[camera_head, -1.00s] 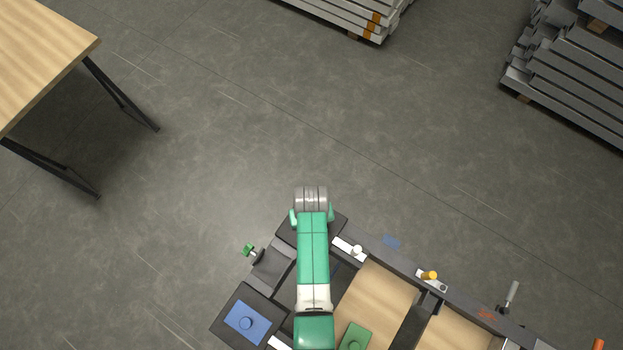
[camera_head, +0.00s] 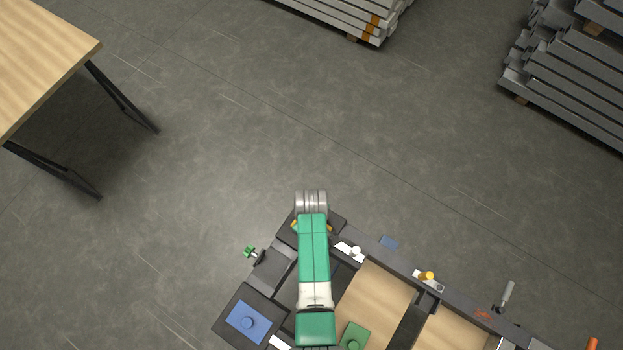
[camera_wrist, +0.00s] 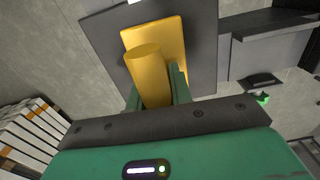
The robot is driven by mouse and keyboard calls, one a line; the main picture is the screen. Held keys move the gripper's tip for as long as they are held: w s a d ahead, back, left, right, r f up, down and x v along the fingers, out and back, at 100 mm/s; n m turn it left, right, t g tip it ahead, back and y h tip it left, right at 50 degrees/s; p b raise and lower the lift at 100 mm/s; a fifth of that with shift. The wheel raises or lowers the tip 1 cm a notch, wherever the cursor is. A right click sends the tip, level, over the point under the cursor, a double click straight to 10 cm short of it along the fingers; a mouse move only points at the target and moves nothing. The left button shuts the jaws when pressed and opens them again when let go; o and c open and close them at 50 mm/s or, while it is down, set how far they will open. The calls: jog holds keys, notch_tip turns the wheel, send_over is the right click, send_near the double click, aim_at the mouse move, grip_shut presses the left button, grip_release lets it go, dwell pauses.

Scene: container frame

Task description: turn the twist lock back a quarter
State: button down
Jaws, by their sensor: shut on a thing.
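The twist lock is a yellow knob (camera_wrist: 146,66) standing on a yellow plate (camera_wrist: 172,38), which lies on a dark square plate (camera_wrist: 104,50) at the frame's corner. My gripper (camera_wrist: 156,90) is shut on the yellow knob, with one green finger on each side of it in the wrist view. The fingertips are partly hidden behind the knob. In the head view my arm covers the knob and fingers; slivers of the yellow plate (camera_head: 330,227) show on both sides of the arm.
A blue block (camera_head: 246,322) on a dark plate, a green block (camera_head: 354,337), a white knob (camera_head: 355,251), an orange knob (camera_head: 428,276) and a grey lever (camera_head: 507,293) sit along the frame. A green-handled clamp (camera_head: 251,252) juts out left.

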dwell(0.4)
jog(key=c, duration=1.2)
grip_release()
jog(key=shift+o, duration=0.2)
jog(key=shift+r, duration=0.1)
